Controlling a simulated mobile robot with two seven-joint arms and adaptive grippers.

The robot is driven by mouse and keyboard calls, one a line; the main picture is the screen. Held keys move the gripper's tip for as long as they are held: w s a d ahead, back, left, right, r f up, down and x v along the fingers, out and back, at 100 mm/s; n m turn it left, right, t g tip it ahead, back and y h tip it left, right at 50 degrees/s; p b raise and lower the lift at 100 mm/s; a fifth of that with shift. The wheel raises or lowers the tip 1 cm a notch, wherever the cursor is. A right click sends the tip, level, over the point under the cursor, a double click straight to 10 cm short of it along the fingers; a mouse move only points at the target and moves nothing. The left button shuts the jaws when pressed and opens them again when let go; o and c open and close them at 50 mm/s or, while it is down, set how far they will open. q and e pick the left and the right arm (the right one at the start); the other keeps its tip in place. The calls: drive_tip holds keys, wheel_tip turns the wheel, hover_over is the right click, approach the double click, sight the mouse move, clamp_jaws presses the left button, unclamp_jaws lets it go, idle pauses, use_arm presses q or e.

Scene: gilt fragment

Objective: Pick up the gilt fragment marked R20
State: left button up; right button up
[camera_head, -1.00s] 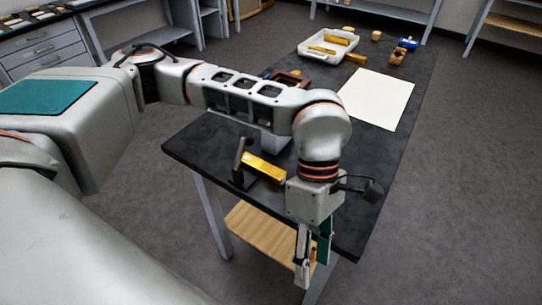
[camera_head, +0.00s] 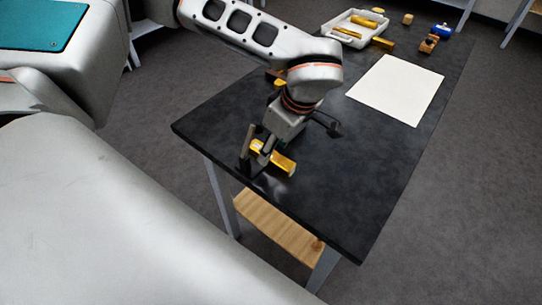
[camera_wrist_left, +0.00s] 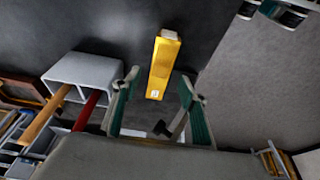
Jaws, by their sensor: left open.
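A gold, bar-shaped gilt fragment (camera_head: 284,164) is near the left end of the black table. In the left wrist view the fragment (camera_wrist_left: 163,62) points away from me, with a small pale label on its near end, too small to read. My left gripper (camera_head: 265,154) is low over the fragment's left part. In the left wrist view its green-padded fingers (camera_wrist_left: 157,88) stand apart on either side of the near end, with visible gaps. A grey and green part at that view's top right edge may be my right gripper (camera_wrist_left: 274,11); its jaws are unclear.
A grey holder (camera_wrist_left: 85,70) with orange and red handles is at left in the wrist view. A white tray (camera_head: 329,29) with gold pieces and a white sheet (camera_head: 398,88) lie farther back. The table's front right is clear.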

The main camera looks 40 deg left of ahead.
use_arm(q)
drive_tip(key=shift+x, duration=1.25)
drive_tip(key=shift+w, duration=0.1)
drive_tip(key=c, duration=1.2)
drive_tip(key=shift+r, duration=0.15)
